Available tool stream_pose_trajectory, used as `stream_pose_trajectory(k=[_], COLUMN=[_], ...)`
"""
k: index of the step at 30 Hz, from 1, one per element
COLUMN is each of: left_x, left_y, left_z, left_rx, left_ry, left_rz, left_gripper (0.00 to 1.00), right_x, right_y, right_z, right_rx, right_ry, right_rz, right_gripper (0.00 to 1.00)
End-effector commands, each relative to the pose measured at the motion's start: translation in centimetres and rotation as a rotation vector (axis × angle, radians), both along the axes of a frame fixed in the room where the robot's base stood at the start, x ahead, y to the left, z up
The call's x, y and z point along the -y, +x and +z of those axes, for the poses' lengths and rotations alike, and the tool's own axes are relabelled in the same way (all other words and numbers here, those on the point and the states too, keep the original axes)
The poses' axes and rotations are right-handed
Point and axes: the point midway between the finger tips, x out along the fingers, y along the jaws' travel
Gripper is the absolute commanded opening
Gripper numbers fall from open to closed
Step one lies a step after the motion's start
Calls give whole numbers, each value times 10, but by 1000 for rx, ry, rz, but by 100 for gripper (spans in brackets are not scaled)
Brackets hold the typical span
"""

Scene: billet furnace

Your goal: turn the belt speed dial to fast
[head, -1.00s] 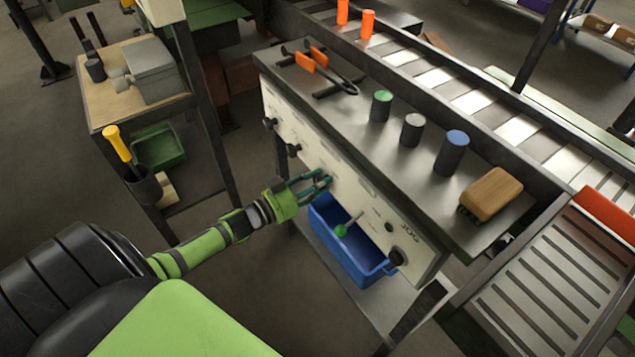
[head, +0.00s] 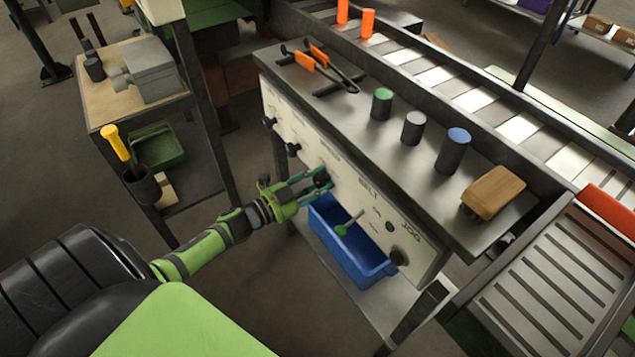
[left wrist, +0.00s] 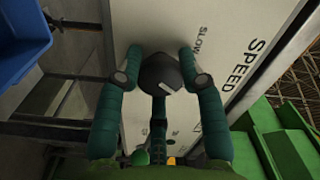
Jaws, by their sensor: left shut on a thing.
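The belt speed dial is a black knob (left wrist: 161,72) on the pale front panel (head: 345,190); it also shows in the head view (head: 321,180). A short white mark shows on its face, tilted in the left wrist view. The printed words SLOW (left wrist: 200,40) and SPEED (left wrist: 244,66) lie to the right of the dial there; I see no "fast" label. My left gripper (left wrist: 161,75) has one finger on each side of the dial and is shut on it. It reaches the panel from the left in the head view (head: 318,182). My right gripper is not in view.
A green-tipped lever (head: 342,230) and another black knob (head: 398,256) sit to the right of the dial. Two black knobs sit to its left. Tongs, several cylinders and a brown brush (head: 493,190) lie on the bench top.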

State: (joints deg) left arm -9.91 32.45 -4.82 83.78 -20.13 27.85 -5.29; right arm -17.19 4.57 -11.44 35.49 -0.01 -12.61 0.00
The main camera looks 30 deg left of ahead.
Motion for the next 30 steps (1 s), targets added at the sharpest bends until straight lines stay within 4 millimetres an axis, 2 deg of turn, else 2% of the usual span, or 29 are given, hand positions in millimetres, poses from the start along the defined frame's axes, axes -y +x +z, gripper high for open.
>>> stream_pose_trajectory(k=[16, 17, 18, 30], left_x=[-1, -1, -1, -2], left_y=[-1, -1, -1, -3], left_z=[-3, -3, -3, -1], left_rx=[3, 3, 3, 7], left_ry=[27, 27, 27, 23], left_rz=[3, 3, 3, 2], left_gripper=[6, 47, 63, 63], right_x=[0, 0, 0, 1], right_y=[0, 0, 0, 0], right_z=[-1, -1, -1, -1], right_rx=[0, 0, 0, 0], right_ry=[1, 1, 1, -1], right_rz=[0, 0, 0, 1], right_gripper=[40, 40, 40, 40])
